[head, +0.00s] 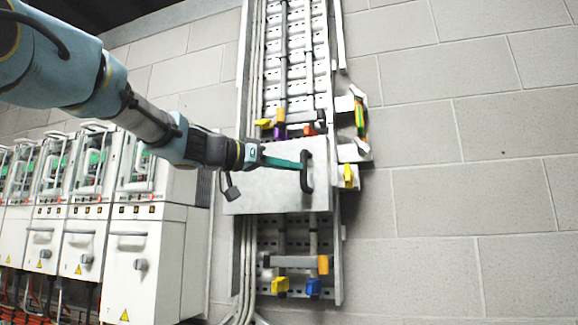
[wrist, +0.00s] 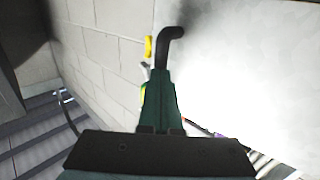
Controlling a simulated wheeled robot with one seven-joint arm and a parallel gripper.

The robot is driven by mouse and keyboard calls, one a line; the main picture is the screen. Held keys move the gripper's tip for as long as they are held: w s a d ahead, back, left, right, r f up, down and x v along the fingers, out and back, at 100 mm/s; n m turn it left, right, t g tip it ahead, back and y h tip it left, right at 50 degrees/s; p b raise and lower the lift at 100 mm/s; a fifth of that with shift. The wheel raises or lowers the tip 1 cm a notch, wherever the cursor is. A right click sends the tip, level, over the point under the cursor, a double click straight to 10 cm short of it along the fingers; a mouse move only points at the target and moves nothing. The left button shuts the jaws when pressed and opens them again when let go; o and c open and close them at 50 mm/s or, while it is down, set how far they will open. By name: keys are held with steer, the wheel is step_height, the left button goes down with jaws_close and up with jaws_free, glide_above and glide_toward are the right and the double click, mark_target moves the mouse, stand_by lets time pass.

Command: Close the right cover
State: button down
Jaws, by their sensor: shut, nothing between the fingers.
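The grey cover (head: 262,190) is a flat plate in front of the middle of the vertical cable rack, with a black bar handle (head: 306,172) near its right edge. I cannot tell how far it stands off the rack. In the wrist view the cover (wrist: 245,70) is a bright surface on the right, and the handle (wrist: 168,45) rises just beyond my fingertips. My gripper (head: 299,163) has teal fingers, shut and empty. Its tips (wrist: 160,75) are at or very near the handle; I cannot tell if they touch. The fingers hide the handle's lower part in the wrist view.
White electrical cabinets (head: 155,260) line the wall at the left. Yellow clamps (head: 280,285) and a blue one (head: 314,288) sit on the rack below the cover. A white box with a yellow part (head: 348,176) is right of the cover. The block wall (head: 460,130) further right is bare.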

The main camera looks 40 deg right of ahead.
steer(key=d+t+b, duration=0.1)
steer(key=b, duration=0.1)
steer(key=d+n+t+b, duration=0.1)
steer(key=d+b, duration=0.1)
steer(key=shift+w+d+r+n+t, duration=0.15)
steer(key=shift+d+n+t, duration=0.05)
steer(key=shift+n+t, duration=0.1)
